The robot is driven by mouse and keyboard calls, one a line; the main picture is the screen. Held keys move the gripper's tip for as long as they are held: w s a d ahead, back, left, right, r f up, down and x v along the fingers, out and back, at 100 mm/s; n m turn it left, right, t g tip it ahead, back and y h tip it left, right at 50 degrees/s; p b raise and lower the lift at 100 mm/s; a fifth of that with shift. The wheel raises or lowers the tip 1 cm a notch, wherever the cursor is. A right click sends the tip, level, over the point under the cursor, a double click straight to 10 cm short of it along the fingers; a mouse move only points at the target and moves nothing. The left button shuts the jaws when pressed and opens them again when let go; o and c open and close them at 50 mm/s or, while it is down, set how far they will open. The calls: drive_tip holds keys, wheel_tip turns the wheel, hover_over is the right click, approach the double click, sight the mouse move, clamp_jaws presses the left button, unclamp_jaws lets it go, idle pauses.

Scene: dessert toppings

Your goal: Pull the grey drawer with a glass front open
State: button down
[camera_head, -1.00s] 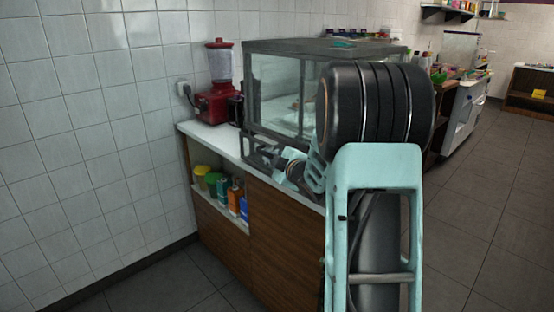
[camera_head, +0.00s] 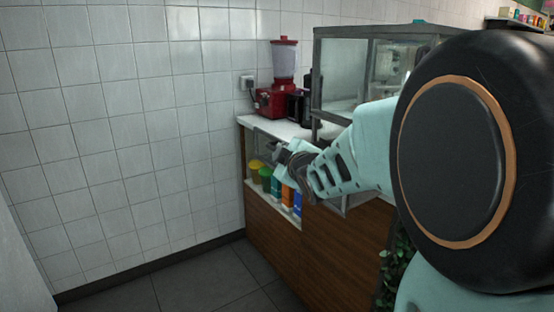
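The grey drawer with a glass front (camera_head: 263,146) appears as a thin grey frame low on the glass display case (camera_head: 317,75). It seems to stick out over the counter's front edge, but my arm covers most of it. My gripper (camera_head: 284,154) is at the drawer's left front part, small and dark against it. I cannot tell whether its fingers are closed on the drawer or only beside it. My large pale-green and black arm links hide the right part of the case.
A red blender (camera_head: 284,77) and a dark appliance (camera_head: 298,107) stand on the white counter (camera_head: 272,126). The open shelf below holds a yellow cup (camera_head: 255,165), a green cup (camera_head: 266,175) and cartons (camera_head: 287,196). Leaves (camera_head: 388,280) show at lower right. The floor at left (camera_head: 135,298) is clear.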

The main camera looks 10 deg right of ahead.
drive_tip(key=shift+s+a, duration=0.15)
drive_tip(key=shift+a, duration=0.05)
drive_tip(key=c, duration=2.3)
unclamp_jaws()
